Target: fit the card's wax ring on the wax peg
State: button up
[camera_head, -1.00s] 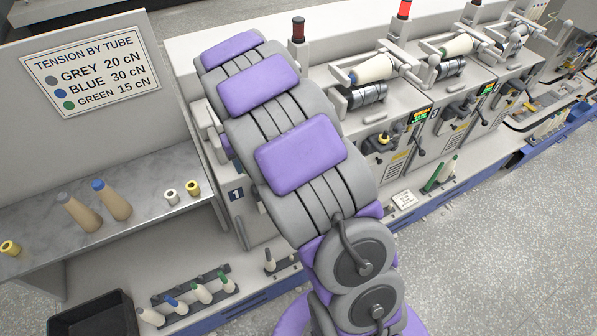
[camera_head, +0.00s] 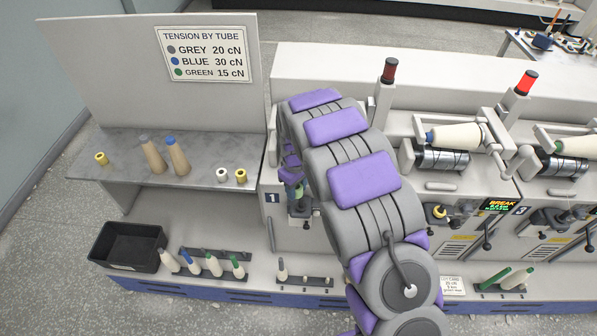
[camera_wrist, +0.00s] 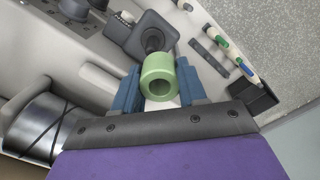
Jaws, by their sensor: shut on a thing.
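A green wax ring (camera_wrist: 158,65) is held between the blue fingers of my gripper (camera_wrist: 160,78) in the wrist view, its hole facing the camera. A dark round fitting with a peg (camera_wrist: 151,38) lies just beyond the ring, and the ring hides part of it. I cannot tell whether ring and peg touch. In the head view my arm covers most of this place at unit 1; a bit of the green ring (camera_head: 300,189) shows beside it. The lot card (camera_head: 452,286) lies on the lower ledge at right, its print too small to read surely.
White (camera_head: 222,174) and yellow (camera_head: 240,176) rings and another yellow ring (camera_head: 101,158) stand on the grey shelf with two cones (camera_head: 153,156). A black bin (camera_head: 128,262) and pegged bobbins (camera_head: 212,266) are below. Unit 2 has a yellow ring (camera_head: 437,212).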

aim_at(301, 198)
jog(key=d, duration=0.1)
jog(key=d+f, duration=0.1)
jog(key=d, duration=0.1)
jog(key=shift+f+b, duration=0.3)
jog(key=a+f, duration=0.1)
jog(key=f, duration=0.1)
jog(key=a+f+b, duration=0.1)
jog(key=f, duration=0.1)
jog(key=shift+w+a, duration=0.1)
jog(key=shift+a, duration=0.05)
grip_shut()
jog(key=shift+d, duration=0.4)
jog(key=shift+a, duration=0.2)
jog(key=shift+d+p, duration=0.2)
jog(key=shift+p, duration=0.1)
jog(key=shift+f, duration=1.05)
dwell(0.3)
jog(key=o, duration=0.8)
grip_release()
jog(key=shift+c, duration=0.2)
